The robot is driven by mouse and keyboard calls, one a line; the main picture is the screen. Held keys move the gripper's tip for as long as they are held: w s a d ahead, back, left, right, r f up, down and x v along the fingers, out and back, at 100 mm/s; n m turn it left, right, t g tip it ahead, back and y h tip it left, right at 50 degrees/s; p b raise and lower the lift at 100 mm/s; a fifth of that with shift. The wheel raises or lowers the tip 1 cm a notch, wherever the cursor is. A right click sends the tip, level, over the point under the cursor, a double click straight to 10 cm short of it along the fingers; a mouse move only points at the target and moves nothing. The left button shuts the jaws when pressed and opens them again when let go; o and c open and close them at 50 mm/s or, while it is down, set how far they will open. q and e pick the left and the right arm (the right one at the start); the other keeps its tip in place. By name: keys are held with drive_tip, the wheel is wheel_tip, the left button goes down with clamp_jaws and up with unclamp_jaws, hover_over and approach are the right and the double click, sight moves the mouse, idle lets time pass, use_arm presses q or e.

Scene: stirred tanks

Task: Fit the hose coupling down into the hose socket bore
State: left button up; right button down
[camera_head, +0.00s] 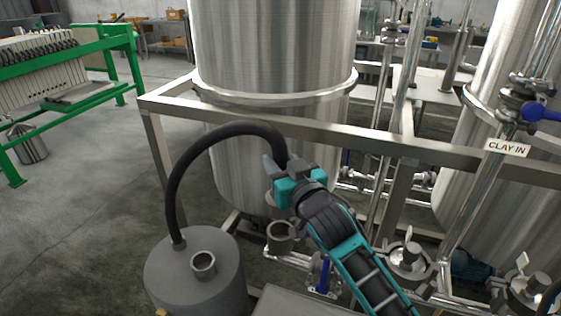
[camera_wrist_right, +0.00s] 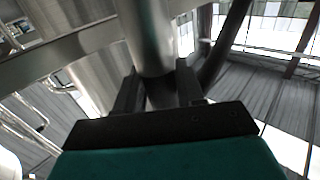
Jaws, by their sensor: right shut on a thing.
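A black hose (camera_head: 190,165) arches up from a grey drum (camera_head: 165,275) and comes down to my right gripper (camera_head: 285,180). The right gripper is shut on the hose coupling, which it largely hides in the head view. In the right wrist view a grey cylinder (camera_wrist_right: 146,35), which looks like the coupling, extends from between the fingers (camera_wrist_right: 158,92). An open grey cup (camera_head: 281,234), which looks like the hose socket, stands below the gripper, apart from it. Its bore faces up. My left gripper is not in view.
A large steel tank (camera_head: 275,50) stands right behind the gripper. A steel frame rail (camera_head: 330,132) runs across in front of it. A smaller open cup (camera_head: 203,264) sits on the drum. Pipes and valves, one with a blue handle (camera_head: 323,275), crowd the lower right.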

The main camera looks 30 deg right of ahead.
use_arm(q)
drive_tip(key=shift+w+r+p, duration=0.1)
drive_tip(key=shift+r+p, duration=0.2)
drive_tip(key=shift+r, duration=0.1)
use_arm(e)
drive_tip(key=shift+r, duration=0.1)
idle(0.7)
use_arm(q)
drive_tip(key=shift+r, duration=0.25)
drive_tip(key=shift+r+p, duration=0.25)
drive_tip(key=shift+p, duration=0.25)
